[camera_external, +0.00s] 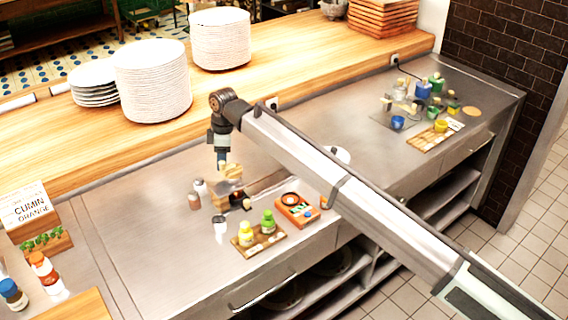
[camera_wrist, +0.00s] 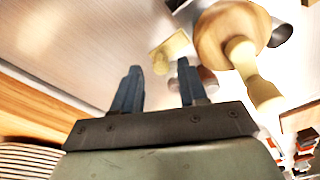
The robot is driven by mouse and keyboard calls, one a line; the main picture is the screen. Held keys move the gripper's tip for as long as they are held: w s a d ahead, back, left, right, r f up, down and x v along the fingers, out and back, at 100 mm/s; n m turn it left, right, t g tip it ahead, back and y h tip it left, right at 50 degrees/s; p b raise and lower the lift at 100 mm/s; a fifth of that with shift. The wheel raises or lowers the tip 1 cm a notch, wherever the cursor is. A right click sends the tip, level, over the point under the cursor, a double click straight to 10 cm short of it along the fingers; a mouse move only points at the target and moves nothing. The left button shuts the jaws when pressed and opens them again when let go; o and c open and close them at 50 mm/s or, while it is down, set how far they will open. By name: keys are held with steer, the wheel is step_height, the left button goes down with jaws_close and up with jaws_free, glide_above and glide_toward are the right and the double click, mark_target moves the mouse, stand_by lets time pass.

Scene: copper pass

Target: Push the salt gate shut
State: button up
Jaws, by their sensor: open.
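My gripper (camera_external: 222,163) hangs over the steel counter beside a small wooden piece. In the wrist view its two dark blue fingers (camera_wrist: 158,82) stand apart with nothing held between them. A pale wooden round piece with a knobbed handle (camera_wrist: 232,40) lies to the right of the fingers and also shows in the external view (camera_external: 232,172).
Small shakers (camera_external: 200,187) and a white-topped jar (camera_external: 220,225) stand close by. Plate stacks (camera_external: 152,85) stand on the raised wooden ledge.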

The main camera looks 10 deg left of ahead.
steer(key=shift+r, duration=2.25)
